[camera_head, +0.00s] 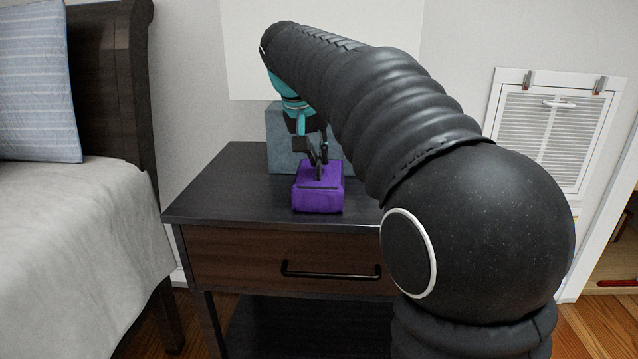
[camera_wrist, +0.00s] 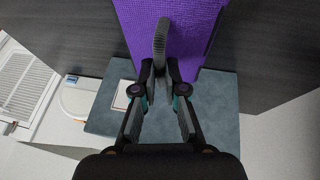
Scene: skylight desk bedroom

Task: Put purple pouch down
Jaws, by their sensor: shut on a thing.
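The purple pouch (camera_head: 318,189) is a soft box shape on or just above the dark top of the nightstand (camera_head: 226,196), near its front edge. I cannot tell whether its underside touches the top. My gripper (camera_head: 320,168) points down at the pouch from above and is shut on its grey upright strap or handle. In the wrist view the pouch (camera_wrist: 172,30) fills the upper middle, with the grey strap (camera_wrist: 160,45) between the fingertips of my gripper (camera_wrist: 160,75). Part of the nightstand's right side is hidden behind my arm.
A grey-blue box (camera_head: 284,140) stands at the back of the nightstand, close behind the pouch. A bed (camera_head: 70,230) is at the left. A white louvred panel (camera_head: 553,125) is on the wall at right. The nightstand's left part is clear.

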